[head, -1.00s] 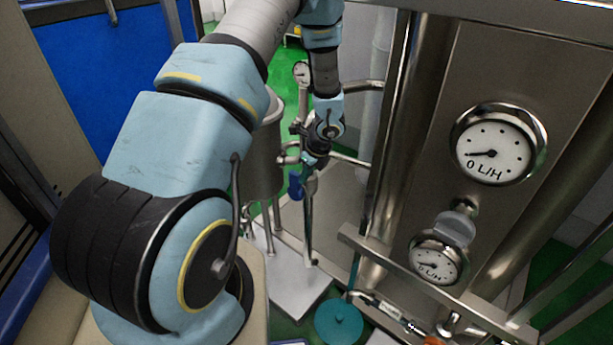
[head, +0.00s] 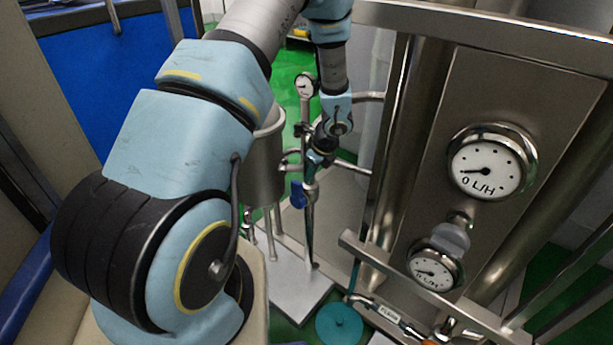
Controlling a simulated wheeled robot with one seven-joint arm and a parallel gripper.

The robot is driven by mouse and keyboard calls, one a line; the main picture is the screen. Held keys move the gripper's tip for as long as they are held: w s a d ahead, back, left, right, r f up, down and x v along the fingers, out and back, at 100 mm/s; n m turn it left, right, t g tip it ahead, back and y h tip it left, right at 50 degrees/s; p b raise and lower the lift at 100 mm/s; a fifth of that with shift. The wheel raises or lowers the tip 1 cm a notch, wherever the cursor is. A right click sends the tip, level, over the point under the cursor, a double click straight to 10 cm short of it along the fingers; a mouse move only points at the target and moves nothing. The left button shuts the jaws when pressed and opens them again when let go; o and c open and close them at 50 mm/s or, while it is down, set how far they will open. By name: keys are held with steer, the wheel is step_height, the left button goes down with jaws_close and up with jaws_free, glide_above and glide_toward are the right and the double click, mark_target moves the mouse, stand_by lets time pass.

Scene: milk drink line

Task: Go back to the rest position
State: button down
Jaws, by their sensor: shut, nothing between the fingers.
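My arm reaches from the lower left over the top of the head view and bends down at the middle. My gripper (head: 314,160) is small and dark at its end, in front of the pipework beside a steel vessel (head: 262,165). It is shut and holds nothing. A blue valve handle (head: 298,195) hangs just below and left of it. Whether the fingers touch the pipe behind them cannot be told.
A steel frame with a large round gauge (head: 490,166) and a smaller gauge (head: 435,269) stands close on the right. A small pipe gauge (head: 305,85) rises behind my gripper. A teal disc (head: 339,323) lies low at the front. Green floor shows beyond.

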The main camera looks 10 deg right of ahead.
steer(key=s+a+r+n+g+p, duration=0.1)
steer(key=a+r+n, duration=0.25)
steer(key=r, duration=0.35)
steer(key=s+a+r+n+p, duration=0.2)
steer(key=a+r+n, duration=0.15)
steer(key=r, duration=0.35)
steer(key=s+a+r+n+h, duration=0.3)
steer(key=s+a+r+n, duration=0.7)
steer(key=n, duration=0.9)
steer(key=s+r, duration=0.2)
steer(key=s, duration=0.1)
steer(key=shift+s+r, duration=0.15)
steer(key=shift+r, duration=0.25)
steer(key=shift+d, duration=0.1)
